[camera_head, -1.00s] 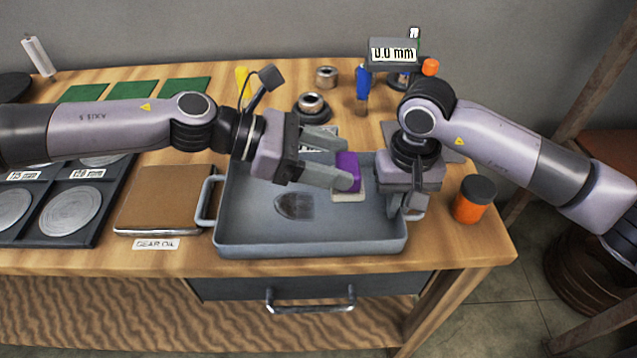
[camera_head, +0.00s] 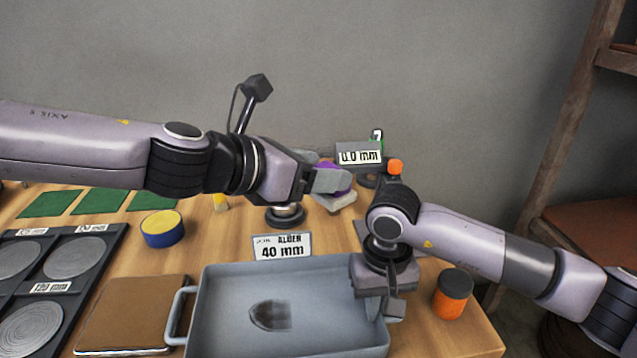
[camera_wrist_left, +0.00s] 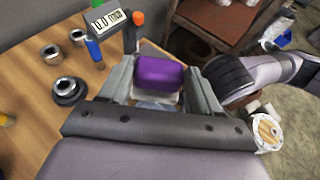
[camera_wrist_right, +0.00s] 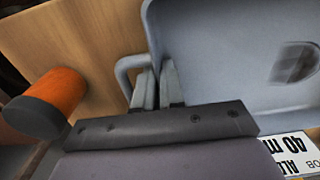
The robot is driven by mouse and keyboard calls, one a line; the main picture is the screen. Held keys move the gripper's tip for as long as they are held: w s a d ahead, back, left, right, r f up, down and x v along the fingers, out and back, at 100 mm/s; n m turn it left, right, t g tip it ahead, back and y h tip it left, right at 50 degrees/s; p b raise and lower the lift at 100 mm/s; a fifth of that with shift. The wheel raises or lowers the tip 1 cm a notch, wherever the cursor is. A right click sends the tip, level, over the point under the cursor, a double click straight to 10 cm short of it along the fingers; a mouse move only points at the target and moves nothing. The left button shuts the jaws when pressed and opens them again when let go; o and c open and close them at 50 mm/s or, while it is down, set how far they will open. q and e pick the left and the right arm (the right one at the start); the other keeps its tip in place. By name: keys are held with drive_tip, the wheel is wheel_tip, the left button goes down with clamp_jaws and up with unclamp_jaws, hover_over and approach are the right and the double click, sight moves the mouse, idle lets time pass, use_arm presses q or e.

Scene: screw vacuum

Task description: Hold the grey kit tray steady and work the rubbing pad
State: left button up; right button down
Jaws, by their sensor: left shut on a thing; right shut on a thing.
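The grey kit tray (camera_head: 325,322) sits at the front of the bench, with a dark patch (camera_head: 270,315) on its floor. The rubbing pad (camera_wrist_left: 158,75) is a purple block with a pale underside. My left gripper (camera_head: 332,182) is shut on the pad and holds it in the air beyond the tray's back edge; the pad's pale base (camera_head: 338,201) shows below the fingers. My right gripper (camera_head: 393,300) is shut on the tray's right end. In the right wrist view its fingers (camera_wrist_right: 158,88) are beside the end handle; their exact grip is partly hidden.
An orange jar (camera_head: 453,294) stands close right of the tray. A gauge reading 0.0 mm (camera_head: 360,157) stands behind. A 40 mm sign (camera_head: 282,246), a blue-yellow tin (camera_head: 162,229), a brown block (camera_head: 130,315) and a rack of discs (camera_head: 75,258) lie around the tray.

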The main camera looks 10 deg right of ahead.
use_arm(q)
drive_tip(key=shift+w+a+r+n+t+y, duration=0.3)
drive_tip(key=shift+n+t+y, duration=0.1)
drive_tip(key=shift+n, duration=0.15)
drive_tip(key=shift+w+a+r+n+t+y, duration=0.15)
drive_tip(key=shift+w+a+n+t+y, duration=0.2)
drive_tip(key=shift+n, duration=0.2)
drive_tip(key=shift+s+a+f+n+t+y, duration=0.85)
drive_tip(key=shift+a+f+n+y, duration=0.7)
drive_tip(key=shift+f, duration=1.95)
drive_tip(key=shift+s+a+f+n+t+y, duration=0.8)
drive_tip(key=shift+a+f+n+y, duration=0.75)
drive_tip(key=shift+f, duration=1.9)
drive_tip(key=shift+s+a+f+n+t+y, duration=0.9)
drive_tip(key=shift+f+n+y, duration=0.95)
drive_tip(key=shift+f, duration=1.65)
drive_tip(key=shift+s+a+f, duration=0.1)
drive_tip(key=shift+a+f, duration=0.05)
drive_tip(key=shift+a, duration=2)
drive_tip(key=d, duration=0.4)
wheel_tip(320, 180, up, 8)
